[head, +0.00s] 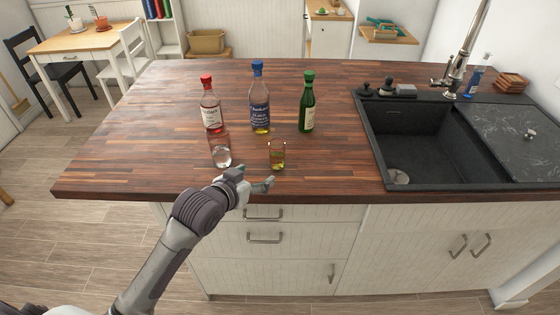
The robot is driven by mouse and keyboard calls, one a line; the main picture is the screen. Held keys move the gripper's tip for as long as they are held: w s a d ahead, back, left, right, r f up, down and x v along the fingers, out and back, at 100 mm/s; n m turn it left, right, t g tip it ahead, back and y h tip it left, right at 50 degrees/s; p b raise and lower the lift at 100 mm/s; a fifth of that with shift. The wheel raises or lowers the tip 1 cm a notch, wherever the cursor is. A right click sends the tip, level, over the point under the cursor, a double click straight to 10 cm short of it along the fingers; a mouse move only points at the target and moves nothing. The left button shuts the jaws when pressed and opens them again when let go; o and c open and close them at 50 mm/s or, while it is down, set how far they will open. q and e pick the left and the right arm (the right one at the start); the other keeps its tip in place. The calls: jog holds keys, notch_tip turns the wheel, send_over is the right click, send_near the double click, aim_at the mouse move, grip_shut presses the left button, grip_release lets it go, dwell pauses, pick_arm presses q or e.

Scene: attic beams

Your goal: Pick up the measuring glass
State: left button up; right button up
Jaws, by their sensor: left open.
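A small clear glass (277,154) with yellow-green at its base stands upright near the front edge of the wooden worktop; it looks like the measuring glass, though I cannot make out any markings. A taller clear glass (221,150) stands to its left. My left gripper (256,181) is open and empty at the front edge of the worktop, just in front of the two glasses. Its fingers point to the right, and neither glass is between them. My right gripper is not in view.
Behind the glasses stand a red-capped bottle (210,108), a blue-capped bottle (259,102) and a green-capped bottle (307,106). A black sink (420,186) fills the right side. The worktop (128,150) is clear at the left.

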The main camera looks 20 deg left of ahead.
aim_at(273, 158)
pick_arm(q)
jog(key=w, duration=0.2)
jog(key=shift+w, duration=0.3)
jog(key=p+x, duration=0.1)
jog(key=x, duration=0.4)
jog(key=shift+w+d, duration=0.2)
jog(key=shift+w, duration=0.15)
jog(key=shift+w+f, duration=0.3)
jog(key=shift+w, duration=0.5)
jog(key=p+x, duration=0.1)
jog(key=x, duration=0.3)
jog(key=shift+w+f, duration=0.1)
jog(key=shift+w, duration=0.1)
jog(key=shift+s, duration=0.1)
jog(key=shift+c, duration=1)
jog(key=c, duration=1.1)
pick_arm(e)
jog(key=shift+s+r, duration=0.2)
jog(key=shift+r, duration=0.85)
pick_arm(q)
jog(key=shift+c, duration=0.2)
